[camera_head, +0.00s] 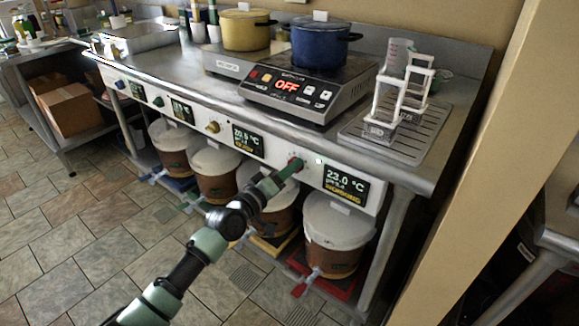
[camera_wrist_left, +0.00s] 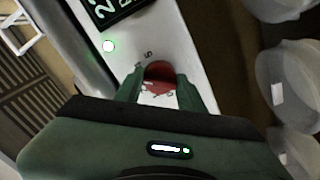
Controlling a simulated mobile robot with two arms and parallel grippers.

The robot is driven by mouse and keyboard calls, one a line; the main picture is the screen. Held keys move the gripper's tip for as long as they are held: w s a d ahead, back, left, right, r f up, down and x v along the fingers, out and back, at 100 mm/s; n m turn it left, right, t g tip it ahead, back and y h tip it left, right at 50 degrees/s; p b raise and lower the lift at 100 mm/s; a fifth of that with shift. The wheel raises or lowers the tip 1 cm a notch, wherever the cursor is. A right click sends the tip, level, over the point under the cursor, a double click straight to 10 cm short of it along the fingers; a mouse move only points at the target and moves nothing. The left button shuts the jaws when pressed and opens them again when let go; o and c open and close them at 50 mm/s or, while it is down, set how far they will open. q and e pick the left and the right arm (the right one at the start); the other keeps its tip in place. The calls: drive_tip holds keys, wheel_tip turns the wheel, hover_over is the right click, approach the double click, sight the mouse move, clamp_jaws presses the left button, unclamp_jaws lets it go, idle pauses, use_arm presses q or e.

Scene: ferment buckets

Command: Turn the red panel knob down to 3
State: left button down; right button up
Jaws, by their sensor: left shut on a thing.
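My left gripper (camera_head: 287,171) reaches up to the panel and is shut on the red knob. It also shows in the left wrist view (camera_wrist_left: 160,92). The knob's pointer and exact setting cannot be made out. My right gripper is not in view.
A lit indicator (camera_wrist_left: 108,46) sits beside the knob. Other knobs, such as a yellow one (camera_head: 213,127), and displays line the panel. Lidded buckets (camera_head: 335,225) stand below it. An induction cooker (camera_head: 300,90) reading OFF and a blue pot (camera_head: 319,47) are on the counter.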

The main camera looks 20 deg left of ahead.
use_arm(q)
drive_tip(key=shift+n+p, duration=0.35)
drive_tip(key=shift+n, duration=1.55)
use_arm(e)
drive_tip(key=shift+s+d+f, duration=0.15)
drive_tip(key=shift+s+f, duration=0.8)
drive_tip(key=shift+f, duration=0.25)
use_arm(q)
drive_tip(key=c, duration=0.9)
unclamp_jaws()
drive_tip(key=v, duration=0.7)
drive_tip(key=shift+s+a+r+p, duration=0.1)
drive_tip(key=shift+s+a+p, duration=0.05)
drive_tip(key=shift+s+p, duration=0.2)
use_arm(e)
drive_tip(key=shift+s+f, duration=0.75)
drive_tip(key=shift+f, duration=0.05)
